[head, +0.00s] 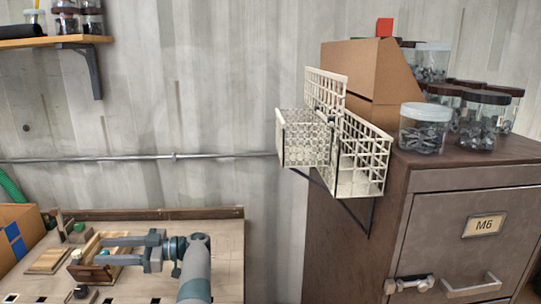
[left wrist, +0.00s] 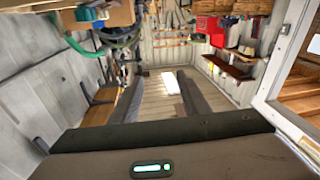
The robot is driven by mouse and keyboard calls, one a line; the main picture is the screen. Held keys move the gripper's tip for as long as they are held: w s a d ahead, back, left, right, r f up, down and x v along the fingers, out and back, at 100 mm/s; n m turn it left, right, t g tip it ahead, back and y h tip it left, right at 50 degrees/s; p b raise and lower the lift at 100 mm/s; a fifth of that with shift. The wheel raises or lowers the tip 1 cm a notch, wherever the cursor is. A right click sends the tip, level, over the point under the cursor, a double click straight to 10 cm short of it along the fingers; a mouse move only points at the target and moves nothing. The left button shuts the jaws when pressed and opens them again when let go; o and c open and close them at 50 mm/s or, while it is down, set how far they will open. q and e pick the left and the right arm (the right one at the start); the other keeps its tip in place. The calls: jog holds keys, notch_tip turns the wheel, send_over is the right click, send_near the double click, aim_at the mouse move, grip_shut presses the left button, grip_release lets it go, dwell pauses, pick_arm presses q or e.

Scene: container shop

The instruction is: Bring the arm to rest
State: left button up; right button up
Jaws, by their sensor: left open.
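My left gripper (head: 100,251) is at the lower left of the head view, pointing left over the workbench, its two fingers apart and nothing seen between them. The grey forearm rises from the bottom edge behind it. The fingertips appear over or beside a small wooden tray (head: 82,272); whether they touch it I cannot tell. In the left wrist view the two dark fingers (left wrist: 158,85) are spread, with only floor and a bright patch seen between them. My right gripper is not in view.
A wire basket (head: 362,160) hangs on the side of a brown cabinet (head: 450,215) topped with jars (head: 424,130) and a cardboard box (head: 365,75). A shelf (head: 50,41) is at upper left.

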pick_arm(q)
jog(key=w+a+m+t+y, duration=0.3)
jog(key=a+m+t, duration=0.25)
jog(key=t, duration=0.75)
jog(key=s+d+f+m+t+h, duration=0.1)
jog(key=d+f+m+t+h, duration=0.9)
jog(key=m+h, duration=0.55)
jog(key=s+d+f+m+g+h, duration=0.3)
jog(key=s+d+f+g+h, duration=0.3)
jog(key=s+d+f, duration=0.6)
jog(key=s+d+f+g, duration=0.25)
jog(key=s+g, duration=0.25)
jog(key=s, duration=1.3)
jog(key=s+d+f+g, duration=0.2)
jog(key=s+f+g, duration=0.2)
jog(key=s, duration=1.4)
jog(key=w+d+f+b, duration=0.1)
jog(key=f+b, duration=0.1)
jog(key=f, duration=1.7)
jog(key=w+d+f+t+h+b, duration=0.1)
jog(key=d+f+b, duration=0.1)
jog(key=f, duration=1.7)
jog(key=shift+f+b, duration=0.2)
jog(key=shift+b, duration=0.2)
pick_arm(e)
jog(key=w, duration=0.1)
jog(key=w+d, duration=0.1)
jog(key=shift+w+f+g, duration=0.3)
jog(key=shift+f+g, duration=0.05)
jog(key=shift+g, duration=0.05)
